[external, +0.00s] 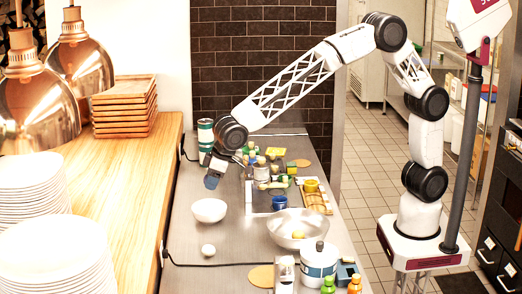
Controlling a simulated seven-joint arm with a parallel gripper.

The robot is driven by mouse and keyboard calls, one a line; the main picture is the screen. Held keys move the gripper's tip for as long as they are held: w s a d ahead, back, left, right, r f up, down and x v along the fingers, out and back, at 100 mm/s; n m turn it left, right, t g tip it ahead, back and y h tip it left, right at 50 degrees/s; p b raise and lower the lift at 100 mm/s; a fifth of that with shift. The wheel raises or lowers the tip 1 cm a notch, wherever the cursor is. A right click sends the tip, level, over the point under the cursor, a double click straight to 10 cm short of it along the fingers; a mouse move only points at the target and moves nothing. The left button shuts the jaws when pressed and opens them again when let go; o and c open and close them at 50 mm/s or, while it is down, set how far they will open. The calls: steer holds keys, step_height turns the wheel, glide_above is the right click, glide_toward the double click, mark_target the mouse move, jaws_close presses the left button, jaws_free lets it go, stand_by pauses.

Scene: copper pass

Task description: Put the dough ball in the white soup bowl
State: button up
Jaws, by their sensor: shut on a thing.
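The white soup bowl (209,211) stands upright on the steel counter, left of the middle. My gripper (211,182) points down above the bowl's far rim, apart from it. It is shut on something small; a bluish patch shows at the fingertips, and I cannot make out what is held. A round whitish ball (208,250) lies on the counter in front of the bowl and may be the dough ball. A yellowish ball (298,235) sits in the wide metal bowl (284,226) to the right. I cannot tell for sure which ball is dough.
A white pot (319,264), bottles and a tan round board (262,276) stand front right. Jars and containers crowd the counter behind the metal bowl. Stacked cans (205,133) stand behind my gripper. A black cable (190,264) crosses the counter near the whitish ball. Plates (58,250) are stacked left.

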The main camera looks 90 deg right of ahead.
mark_target(212, 207)
steer(key=shift+w+d+r, duration=0.25)
steer(key=shift+d+r, duration=0.05)
steer(key=shift+d, duration=0.1)
steer(key=shift+f, duration=0.15)
steer(key=shift+f, duration=5.35)
steer(key=o, duration=1)
step_height(212, 207, up, 7)
